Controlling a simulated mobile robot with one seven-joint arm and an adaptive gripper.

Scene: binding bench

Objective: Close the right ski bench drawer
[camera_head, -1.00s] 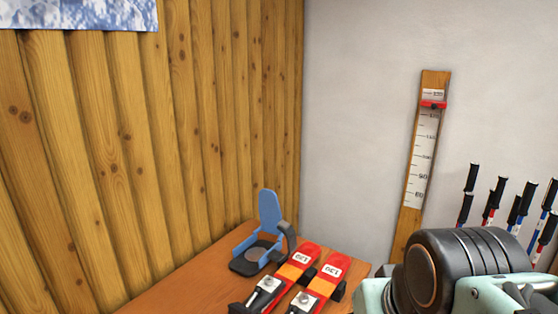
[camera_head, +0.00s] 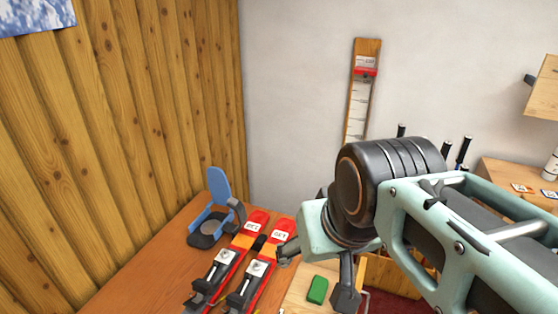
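The ski bench (camera_head: 135,285) is a brown wooden top along the plank wall, at the lower left. Just beyond its right side, a pale wooden surface (camera_head: 298,292) with a green block (camera_head: 317,290) shows low in the picture. It may be the pulled-out drawer, but its front and handle are not visible. My gripper (camera_head: 317,275) hangs above this spot, with its two dark fingers spread apart and nothing between them. I cannot tell whether a finger touches the wood. My arm hides much of the right side.
Two red skis (camera_head: 270,235) with bindings and a blue boot-sole device (camera_head: 218,190) are on the bench. A slatted wooden box (camera_head: 395,277) stands behind my gripper. Another wooden top (camera_head: 500,172) is at right.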

